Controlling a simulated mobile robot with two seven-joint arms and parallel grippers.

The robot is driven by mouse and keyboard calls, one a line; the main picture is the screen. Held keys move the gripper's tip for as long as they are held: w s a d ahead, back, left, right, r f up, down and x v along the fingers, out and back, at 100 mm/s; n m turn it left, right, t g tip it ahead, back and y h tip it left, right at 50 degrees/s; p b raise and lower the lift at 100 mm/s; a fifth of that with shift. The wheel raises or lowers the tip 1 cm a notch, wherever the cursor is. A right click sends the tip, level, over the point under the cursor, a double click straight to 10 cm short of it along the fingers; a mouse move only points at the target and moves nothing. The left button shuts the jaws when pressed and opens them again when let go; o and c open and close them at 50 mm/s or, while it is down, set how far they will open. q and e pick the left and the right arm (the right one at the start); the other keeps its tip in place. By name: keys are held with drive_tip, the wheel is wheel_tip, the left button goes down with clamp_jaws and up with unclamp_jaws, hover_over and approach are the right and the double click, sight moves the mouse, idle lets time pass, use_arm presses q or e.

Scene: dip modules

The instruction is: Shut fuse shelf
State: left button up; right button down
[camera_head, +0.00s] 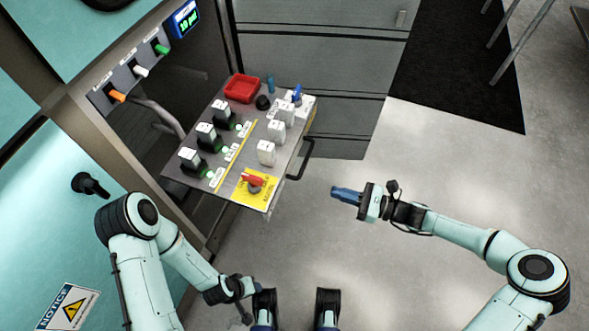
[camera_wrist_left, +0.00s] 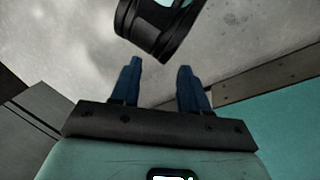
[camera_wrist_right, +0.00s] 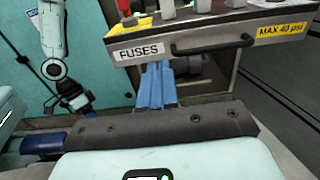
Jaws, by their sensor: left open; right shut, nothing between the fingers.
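The fuse shelf (camera_head: 283,167) is a grey drawer pulled out of the cabinet in the head view. Its black handle (camera_head: 303,160) is on the side facing the open floor. In the right wrist view the shelf front shows a "FUSES" label (camera_wrist_right: 138,48) and the handle (camera_wrist_right: 214,46). My right gripper (camera_head: 338,193) is shut and empty, over the floor to the right of the shelf, its fingers pointing towards it and apart from the handle. Its blue fingers (camera_wrist_right: 156,85) are together below the shelf front in its wrist view. My left gripper (camera_wrist_left: 160,82) is open and empty.
The shelf carries black and white fuse modules, a red tray (camera_head: 243,89) and a red switch (camera_head: 253,180) on a yellow plate. Coloured levers (camera_head: 140,71) and a small display (camera_head: 187,18) are on the cabinet. The floor (camera_head: 360,260) around my right gripper is clear.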

sight(283, 174)
drive_tip(key=b+x, duration=0.1)
drive_tip(key=x, duration=0.3)
drive_tip(key=b+x, duration=0.1)
drive_tip(key=x, duration=0.3)
drive_tip(key=b+x, duration=0.1)
drive_tip(key=x, duration=0.4)
drive_tip(key=shift+r, duration=0.35)
drive_tip(key=shift+w+a, duration=0.1)
drive_tip(key=shift+a, duration=0.25)
use_arm(q)
drive_tip(key=w+a+f+t, duration=0.1)
drive_tip(key=w+a+f, duration=0.1)
drive_tip(key=w, duration=0.3)
drive_tip(key=shift+a+f+t+y, duration=0.3)
drive_tip(key=shift+a+f+y, duration=0.1)
drive_tip(key=shift+f, duration=0.35)
use_arm(e)
drive_tip(key=shift+r, duration=0.1)
use_arm(q)
drive_tip(key=shift+d, duration=0.1)
use_arm(e)
drive_tip(key=shift+a, duration=0.15)
